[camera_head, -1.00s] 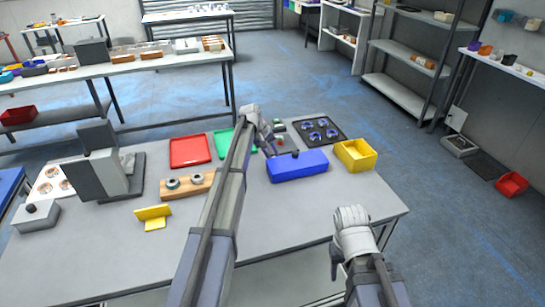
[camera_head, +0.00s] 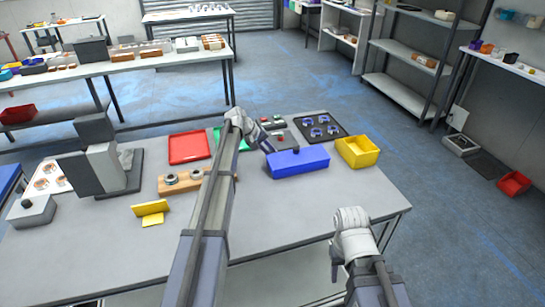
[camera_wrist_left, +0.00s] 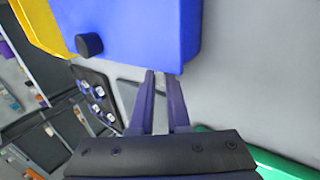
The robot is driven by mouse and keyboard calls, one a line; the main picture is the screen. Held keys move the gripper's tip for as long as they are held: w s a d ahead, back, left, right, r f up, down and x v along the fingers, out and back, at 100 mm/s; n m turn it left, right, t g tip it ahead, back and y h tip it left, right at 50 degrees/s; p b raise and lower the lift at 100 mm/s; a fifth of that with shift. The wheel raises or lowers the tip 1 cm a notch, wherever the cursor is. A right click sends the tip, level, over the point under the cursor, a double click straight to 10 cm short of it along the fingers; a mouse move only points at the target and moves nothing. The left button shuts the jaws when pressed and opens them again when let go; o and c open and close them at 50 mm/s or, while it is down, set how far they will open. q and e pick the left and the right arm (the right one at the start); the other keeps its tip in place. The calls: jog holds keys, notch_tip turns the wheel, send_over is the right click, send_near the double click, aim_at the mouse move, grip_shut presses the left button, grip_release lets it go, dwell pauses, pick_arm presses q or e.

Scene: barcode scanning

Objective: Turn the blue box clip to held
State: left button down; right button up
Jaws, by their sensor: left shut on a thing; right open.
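The blue box (camera_head: 300,163) lies on the grey table, left of the yellow bin. A small dark knob (camera_head: 296,150) sits at its far edge; the knob (camera_wrist_left: 89,44) also shows in the left wrist view. My left gripper (camera_head: 267,148) is at the box's far left corner. In the left wrist view its fingertips (camera_wrist_left: 161,76) are close together at the edge of the blue box (camera_wrist_left: 150,35), shut on a small part there. The clip is too small to make out clearly. My right gripper (camera_head: 350,222) is open and empty near the table's front right edge.
The yellow bin (camera_head: 358,152) stands close to the box's right. A red tray (camera_head: 189,147) and a wooden block (camera_head: 180,182) lie left. The table front is clear.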

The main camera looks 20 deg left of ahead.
pick_arm(q)
jog(key=shift+s+a+f+t+h+b, duration=0.15)
jog(key=shift+f+t+h+b, duration=0.15)
jog(key=shift+h+b, duration=0.15)
jog(key=shift+r, duration=0.15)
pick_arm(e)
notch_tip(320, 180, down, 2)
pick_arm(q)
jog(key=c, duration=0.9)
grip_release()
